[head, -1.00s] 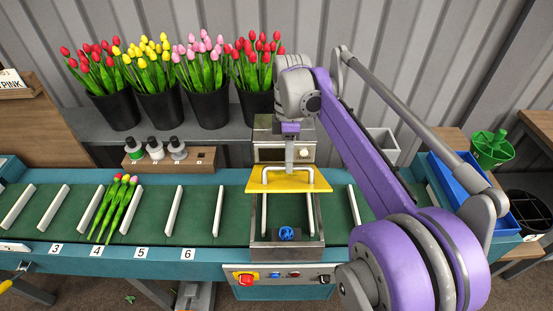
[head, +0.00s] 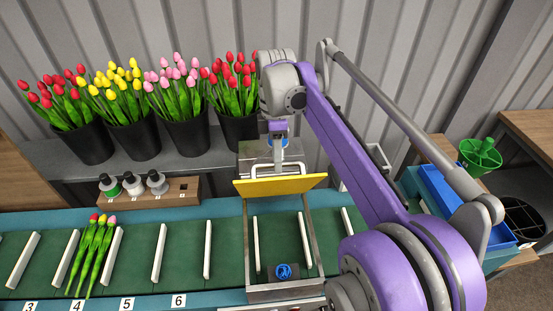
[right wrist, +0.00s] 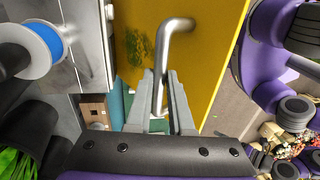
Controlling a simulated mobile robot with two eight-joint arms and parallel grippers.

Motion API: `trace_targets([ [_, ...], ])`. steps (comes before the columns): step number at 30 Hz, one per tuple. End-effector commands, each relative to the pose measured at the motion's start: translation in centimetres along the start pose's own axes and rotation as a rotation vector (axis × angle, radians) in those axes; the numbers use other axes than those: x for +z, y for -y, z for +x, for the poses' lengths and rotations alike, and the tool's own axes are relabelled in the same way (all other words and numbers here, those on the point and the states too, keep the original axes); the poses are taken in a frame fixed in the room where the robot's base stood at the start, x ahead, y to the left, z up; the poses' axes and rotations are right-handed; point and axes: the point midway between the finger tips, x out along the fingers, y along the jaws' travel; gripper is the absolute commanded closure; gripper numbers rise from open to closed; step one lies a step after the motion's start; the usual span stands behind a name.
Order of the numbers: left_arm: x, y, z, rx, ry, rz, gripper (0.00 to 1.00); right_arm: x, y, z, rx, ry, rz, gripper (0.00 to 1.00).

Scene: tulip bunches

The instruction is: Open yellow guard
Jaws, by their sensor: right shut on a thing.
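The yellow guard (head: 300,187) is a flat plate over a metal-framed station on the conveyor. It stands tilted up, so the belt beneath shows through the frame. A silver bar handle (head: 281,164) is fixed to it. My right gripper (head: 279,150) is shut on the handle from above. In the right wrist view, the fingers (right wrist: 160,78) close around one part of the silver handle (right wrist: 178,27), with the yellow guard (right wrist: 209,75) behind. My left gripper is not in view.
A blue knob-like piece (head: 283,271) sits at the station's front. Three tulips (head: 92,253) lie between white dividers on the green belt (head: 182,260). Black tulip buckets (head: 185,136) stand behind, left of my arm. A blue crate (head: 455,200) is at the right.

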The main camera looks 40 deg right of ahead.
Motion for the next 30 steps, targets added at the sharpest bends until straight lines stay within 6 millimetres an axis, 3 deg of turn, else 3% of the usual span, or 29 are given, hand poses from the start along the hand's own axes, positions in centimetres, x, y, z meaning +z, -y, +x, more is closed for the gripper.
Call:
trace_targets([
  [4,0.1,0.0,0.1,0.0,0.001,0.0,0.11,0.2,-0.2,0.3,0.006,0.004,0.002,1.0],
  [5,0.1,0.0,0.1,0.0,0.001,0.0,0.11,0.2,-0.2,0.3,0.006,0.004,0.002,0.79],
  [10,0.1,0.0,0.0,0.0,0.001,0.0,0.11,0.1,-0.1,0.2,0.004,0.003,0.002,0.5],
  [20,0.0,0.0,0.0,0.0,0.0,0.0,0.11,0.1,-0.1,-0.3,0.001,0.002,0.001,0.5],
  [23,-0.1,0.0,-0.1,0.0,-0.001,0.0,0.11,0.1,-0.1,-1.4,0.001,0.001,0.001,0.5],
  [30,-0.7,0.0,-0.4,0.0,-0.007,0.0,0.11,0.1,-0.1,-6.2,0.002,0.001,0.001,0.5],
])
